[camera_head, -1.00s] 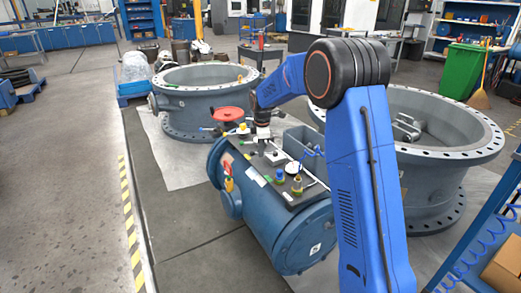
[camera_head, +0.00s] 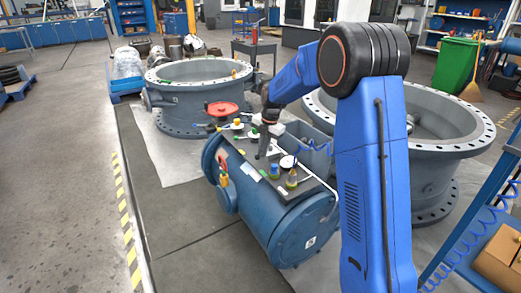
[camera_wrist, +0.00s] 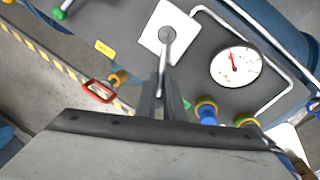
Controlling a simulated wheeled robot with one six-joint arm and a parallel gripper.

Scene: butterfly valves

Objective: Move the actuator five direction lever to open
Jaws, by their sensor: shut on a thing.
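In the wrist view a white square plate (camera_wrist: 151,40) carries a grey lever (camera_wrist: 163,62) with a round grey pivot end. My gripper (camera_wrist: 166,88) is shut on the lever, with its two dark fingers at the lever's near end. In the head view my gripper (camera_head: 262,154) is low over the dark top panel of the blue tank (camera_head: 290,222); the lever is too small to make out there. No number or open/closed marking for the lever is legible.
A round gauge (camera_wrist: 236,65) with a red needle and a bent pale pipe sit right of the plate. A red-framed handle (camera_wrist: 99,91) is at left, blue and yellow fittings (camera_wrist: 207,110) at right. A red handwheel (camera_head: 222,109) is behind; big grey rings (camera_head: 200,98) flank the tank.

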